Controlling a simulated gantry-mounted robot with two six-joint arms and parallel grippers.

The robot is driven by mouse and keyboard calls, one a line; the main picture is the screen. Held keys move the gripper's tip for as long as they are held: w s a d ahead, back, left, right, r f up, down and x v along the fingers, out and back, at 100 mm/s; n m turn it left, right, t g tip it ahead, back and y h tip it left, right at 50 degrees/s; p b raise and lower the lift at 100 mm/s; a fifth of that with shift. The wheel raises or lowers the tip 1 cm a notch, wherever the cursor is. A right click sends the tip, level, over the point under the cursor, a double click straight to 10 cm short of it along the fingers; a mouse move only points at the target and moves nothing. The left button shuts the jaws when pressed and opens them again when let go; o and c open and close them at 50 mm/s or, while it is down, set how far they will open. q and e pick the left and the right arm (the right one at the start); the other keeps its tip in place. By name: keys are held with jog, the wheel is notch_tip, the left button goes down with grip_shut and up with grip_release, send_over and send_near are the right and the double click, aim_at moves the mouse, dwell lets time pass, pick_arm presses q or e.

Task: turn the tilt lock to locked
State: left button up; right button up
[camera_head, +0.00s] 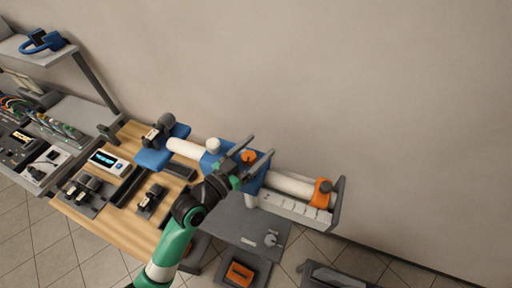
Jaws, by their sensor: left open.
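A blue clamp block (209,162) sits around a white horizontal tube (290,184). An orange knob (249,157) shows on the block; it looks like the tilt lock, but I cannot read its setting. My left gripper (260,147) reaches up from below on a green and black arm, with its jaws open. The orange knob appears between its two fingers in this view; I cannot tell whether they touch it. The gripper and wrist hide part of the block. My right gripper is not in view.
An orange collar with a dark knob (322,192) is at the tube's right end, and a white knob (213,145) tops the block. A wooden bench (127,196) with several devices lies left. A grey plate (243,222) is below. The wall behind is bare.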

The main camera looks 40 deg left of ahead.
pick_arm(q)
grip_shut()
jog(key=m+h+b, duration=0.1)
jog(key=b, duration=0.1)
jog(key=m+h+b, duration=0.1)
jog(key=h+b, duration=0.1)
jog(key=b, duration=0.1)
jog(key=shift+d+f, duration=0.1)
jog(key=shift+f, duration=0.3)
jog(key=shift+d+r+m+h, duration=0.1)
jog(key=shift+m+h, duration=0.2)
jog(key=shift+h, duration=0.3)
jog(key=shift+r+h, duration=0.15)
jog(key=shift+h, duration=0.15)
jog(key=shift+d+r, duration=0.1)
jog(key=shift+d, duration=0.05)
grip_release()
